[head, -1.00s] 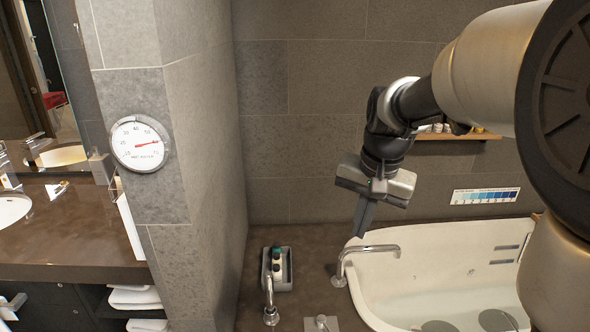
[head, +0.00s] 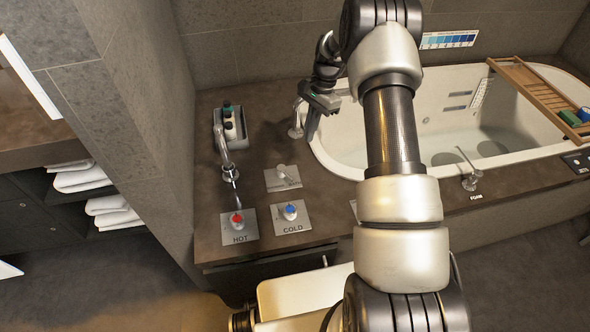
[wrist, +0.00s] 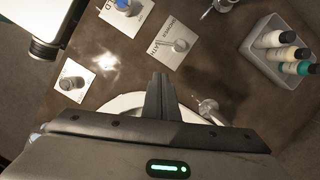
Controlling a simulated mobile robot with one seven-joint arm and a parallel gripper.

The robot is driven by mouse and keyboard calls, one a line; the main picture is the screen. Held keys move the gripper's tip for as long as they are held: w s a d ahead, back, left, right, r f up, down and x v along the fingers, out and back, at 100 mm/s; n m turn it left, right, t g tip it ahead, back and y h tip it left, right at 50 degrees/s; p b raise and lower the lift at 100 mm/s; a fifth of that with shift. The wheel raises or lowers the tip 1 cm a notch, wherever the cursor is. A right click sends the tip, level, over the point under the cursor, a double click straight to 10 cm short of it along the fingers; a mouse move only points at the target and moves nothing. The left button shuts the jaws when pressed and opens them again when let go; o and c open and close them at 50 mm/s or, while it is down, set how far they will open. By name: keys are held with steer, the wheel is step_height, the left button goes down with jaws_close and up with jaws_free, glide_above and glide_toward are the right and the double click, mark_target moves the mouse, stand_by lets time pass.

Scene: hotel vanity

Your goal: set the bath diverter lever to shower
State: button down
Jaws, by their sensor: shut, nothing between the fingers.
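The bath diverter is a small metal lever (head: 286,174) on a square grey plate (head: 271,185) on the brown deck, behind the hot and cold knobs. In the wrist view, the plate (wrist: 165,30) carries print that seems to read SHOWER and BATH, and the lever's rounded end (wrist: 181,45) shows. I cannot tell clearly which word the lever points at. My gripper (head: 311,132) is above the deck by the tub's left end, behind and to the right of the plate. Its fingers (wrist: 160,80) are shut and empty, apart from the lever.
A hot knob (head: 237,221) and a cold knob (head: 290,210) are at the deck's front. A curved faucet (head: 228,150) and a bottle caddy (head: 240,130) stand left. The tub spout (head: 296,122) is close to my gripper. The tub (head: 340,160) lies right.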

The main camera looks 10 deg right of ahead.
steer(key=shift+f, duration=0.35)
steer(key=b+x, duration=0.2)
steer(key=x, duration=0.8)
steer(key=shift+s+a+f, duration=0.35)
steer(key=shift+a+f, duration=0.2)
steer(key=shift+a, duration=0.2)
steer(key=shift+s+a+f, duration=0.35)
steer(key=shift+a+f, duration=0.15)
steer(key=shift+a, duration=0.25)
